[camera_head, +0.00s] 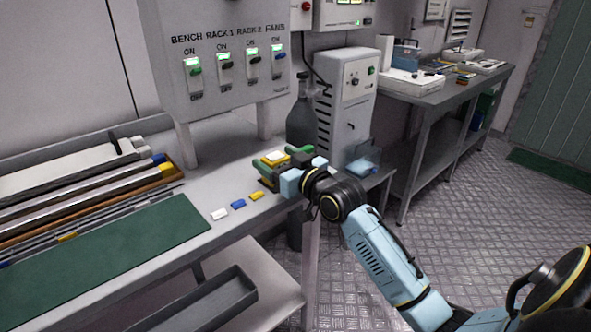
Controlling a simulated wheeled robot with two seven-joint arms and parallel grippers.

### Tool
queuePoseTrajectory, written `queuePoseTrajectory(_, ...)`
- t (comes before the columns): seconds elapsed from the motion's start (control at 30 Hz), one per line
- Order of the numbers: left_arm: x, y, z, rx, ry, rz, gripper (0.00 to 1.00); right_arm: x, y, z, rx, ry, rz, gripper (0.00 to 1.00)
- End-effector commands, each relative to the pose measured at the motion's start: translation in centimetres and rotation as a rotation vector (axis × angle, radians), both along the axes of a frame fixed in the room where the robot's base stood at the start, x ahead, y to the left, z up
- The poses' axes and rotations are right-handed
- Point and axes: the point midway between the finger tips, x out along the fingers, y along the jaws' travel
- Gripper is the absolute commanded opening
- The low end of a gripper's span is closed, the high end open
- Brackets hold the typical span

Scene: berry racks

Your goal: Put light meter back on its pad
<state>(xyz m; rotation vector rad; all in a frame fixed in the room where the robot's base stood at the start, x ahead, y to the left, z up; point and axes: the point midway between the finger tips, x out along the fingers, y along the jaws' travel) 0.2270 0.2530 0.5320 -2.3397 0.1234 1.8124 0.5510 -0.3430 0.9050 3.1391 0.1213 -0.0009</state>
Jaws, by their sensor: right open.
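A small white-and-yellow item (275,157), which looks like the light meter, is at the right end of the grey bench (225,145). Dark green parts show around it; I cannot tell whether they are its pad or part of my gripper. My right gripper (280,165) reaches in from the lower right and is open at this item, with its light blue parts just in front. Whether the fingers touch it is too small to tell. My left gripper is out of view.
White, blue and yellow pieces (238,204) lie near the bench's front edge. A green mat (110,245) and long bars in trays are at left. A switch panel (225,60) stands above the bench. A dark bottle (302,115) and grey cabinet (345,100) stand behind my gripper.

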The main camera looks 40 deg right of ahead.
Motion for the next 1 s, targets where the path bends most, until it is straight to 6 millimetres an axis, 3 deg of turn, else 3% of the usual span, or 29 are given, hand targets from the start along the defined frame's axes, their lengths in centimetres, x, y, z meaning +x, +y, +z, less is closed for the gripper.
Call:
queuePoseTrajectory(0.1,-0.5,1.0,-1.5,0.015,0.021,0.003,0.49,-1.9,-0.2,0.1,-0.002,0.002,0.000,0.74)
queuePoseTrajectory(0.5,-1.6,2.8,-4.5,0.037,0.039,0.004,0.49,-8.9,-0.7,0.1,-0.001,0.002,0.001,0.74)
queuePoseTrajectory(0.77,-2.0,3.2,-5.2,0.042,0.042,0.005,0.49,-11.0,-0.9,0.0,-0.001,0.003,0.001,0.74)
queuePoseTrajectory(0.87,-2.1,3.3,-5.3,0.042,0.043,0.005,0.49,-11.2,-0.8,-2.0,-0.003,0.055,-0.006,0.74)
queuePoseTrajectory(0.97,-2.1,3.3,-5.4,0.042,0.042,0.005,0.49,-11.6,-0.6,-7.7,-0.016,0.202,-0.022,0.74)
queuePoseTrajectory(1.0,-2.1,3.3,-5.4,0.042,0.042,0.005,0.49,-12.1,-0.4,-10.9,-0.025,0.289,-0.029,0.74)
